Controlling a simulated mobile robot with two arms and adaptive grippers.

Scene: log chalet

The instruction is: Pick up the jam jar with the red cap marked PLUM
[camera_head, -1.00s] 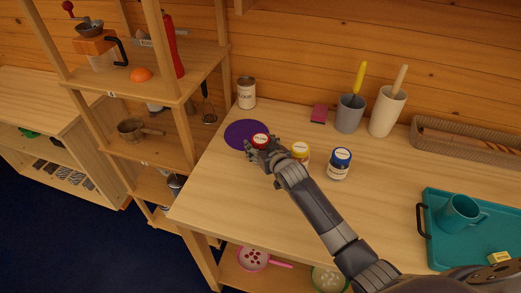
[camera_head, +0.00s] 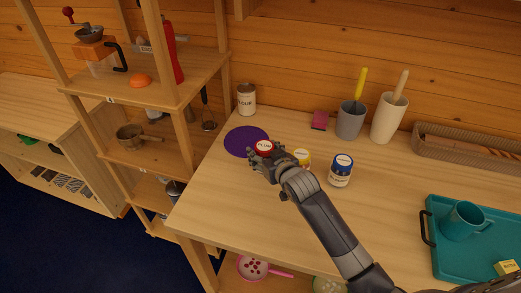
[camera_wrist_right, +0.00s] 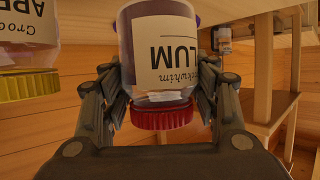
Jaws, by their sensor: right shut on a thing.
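In the right wrist view the jar (camera_wrist_right: 165,55) appears upside down, with a white label reading "LUM" and a ribbed red cap. My right gripper (camera_head: 263,153) is shut on this jar, a finger on each side in the wrist view. The gripper hides the jar's lower part in the head view, so I cannot tell whether it touches the counter. My left gripper is not in view.
A yellow-capped jar (camera_head: 302,158) stands close beside my right gripper, and a blue-capped jar (camera_head: 342,170) to its right. A flour can (camera_head: 246,100), grey cup (camera_head: 350,121), white holder (camera_head: 388,119) and teal tray (camera_head: 450,258) are on the counter. The front-left counter is clear.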

